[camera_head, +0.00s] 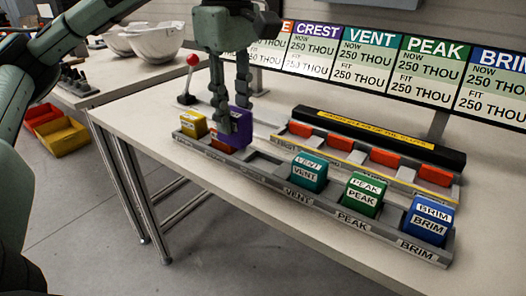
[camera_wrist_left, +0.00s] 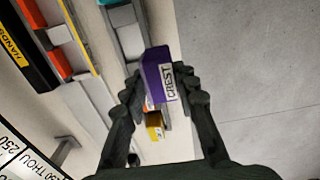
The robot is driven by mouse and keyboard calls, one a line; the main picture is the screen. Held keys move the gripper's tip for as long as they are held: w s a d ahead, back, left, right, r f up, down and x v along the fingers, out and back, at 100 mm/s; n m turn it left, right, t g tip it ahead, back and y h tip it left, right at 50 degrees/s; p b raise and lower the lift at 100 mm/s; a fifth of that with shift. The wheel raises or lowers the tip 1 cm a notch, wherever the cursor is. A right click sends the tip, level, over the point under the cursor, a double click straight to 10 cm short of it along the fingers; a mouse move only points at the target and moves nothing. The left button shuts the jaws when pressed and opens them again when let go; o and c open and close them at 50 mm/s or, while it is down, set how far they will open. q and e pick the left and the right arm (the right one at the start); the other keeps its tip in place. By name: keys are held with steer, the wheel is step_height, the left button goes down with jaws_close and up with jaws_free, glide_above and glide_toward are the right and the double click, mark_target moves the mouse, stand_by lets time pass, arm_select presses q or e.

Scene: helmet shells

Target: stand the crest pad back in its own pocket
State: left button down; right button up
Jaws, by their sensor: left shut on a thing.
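The purple crest pad (camera_head: 240,122) is held upright between the fingers of my left gripper (camera_head: 230,122). The left wrist view shows its CREST label (camera_wrist_left: 168,80) with a finger on either side. In the head view it is over the left part of the grey pocketed tray (camera_head: 273,177), beside an orange block (camera_head: 219,145) that it and the fingers partly hide. Whether its lower edge touches the tray I cannot tell. An empty-looking stretch of tray lies between it and the teal VENT block (camera_head: 310,170). My right gripper is not in view.
A yellow block (camera_head: 193,124) sits at the tray's left end. Green PEAK (camera_head: 362,194) and blue BRIM (camera_head: 429,219) blocks stand to the right. Behind are a row of orange blocks (camera_head: 385,157), a black bar (camera_head: 380,137) and a red-knobbed lever (camera_head: 192,60).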

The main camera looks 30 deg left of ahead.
arm_select(q)
steer(key=shift+w+d+f+b, duration=0.1)
steer(key=shift+w+d+f, duration=0.35)
steer(key=shift+w+f, duration=0.55)
steer(key=shift+w+d+f+b, duration=0.1)
steer(key=shift+w+d+f, duration=0.4)
steer(key=shift+f, duration=0.85)
steer(key=shift+w+d+f+b, duration=0.1)
steer(key=shift+w+d+f, duration=0.25)
steer(key=shift+w+f, duration=0.65)
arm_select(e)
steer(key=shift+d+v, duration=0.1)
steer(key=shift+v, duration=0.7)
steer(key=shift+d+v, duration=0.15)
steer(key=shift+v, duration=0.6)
arm_select(q)
steer(key=shift+s+f, duration=0.25)
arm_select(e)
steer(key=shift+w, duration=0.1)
arm_select(q)
steer(key=shift+f, duration=0.15)
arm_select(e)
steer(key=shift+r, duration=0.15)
arm_select(q)
steer(key=c, duration=1.2)
jaws_free()
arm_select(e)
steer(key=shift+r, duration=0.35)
